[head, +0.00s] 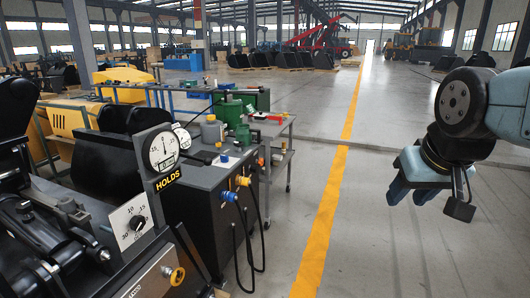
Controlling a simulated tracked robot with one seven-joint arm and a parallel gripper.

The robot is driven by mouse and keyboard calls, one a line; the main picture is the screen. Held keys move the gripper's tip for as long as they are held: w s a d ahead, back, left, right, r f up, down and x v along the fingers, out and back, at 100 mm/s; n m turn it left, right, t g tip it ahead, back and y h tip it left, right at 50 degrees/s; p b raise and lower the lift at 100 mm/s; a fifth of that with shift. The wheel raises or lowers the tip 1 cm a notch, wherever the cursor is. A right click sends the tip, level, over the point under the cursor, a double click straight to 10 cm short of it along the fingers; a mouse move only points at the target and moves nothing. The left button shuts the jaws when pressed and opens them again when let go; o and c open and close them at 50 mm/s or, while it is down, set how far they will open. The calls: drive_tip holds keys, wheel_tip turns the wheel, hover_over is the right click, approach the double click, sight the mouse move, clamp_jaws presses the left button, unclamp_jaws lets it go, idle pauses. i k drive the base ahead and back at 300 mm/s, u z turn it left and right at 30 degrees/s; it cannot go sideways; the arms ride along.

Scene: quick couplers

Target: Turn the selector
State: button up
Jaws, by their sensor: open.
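The selector (137,222) is a small dark knob on a tilted white plate with numbers around it. The plate sits on the front of the dark machine at the lower left. The knob's exact setting is too small to read. The gap between the fingers is partly hidden by the angle.
A round gauge (164,149) stands above a yellow "HOLDS" label near the selector. A dark cabinet (190,205) with blue and yellow couplers and hanging black hoses stands beside it. A grey cart (270,128) holds several tools. The floor around the yellow line (330,200) is clear.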

sight(224, 158)
drive_tip(key=u, duration=0.05)
drive_tip(key=i, duration=1.15)
drive_tip(key=u, duration=0.4)
drive_tip(key=i, duration=1.05)
drive_tip(key=u, duration=0.2)
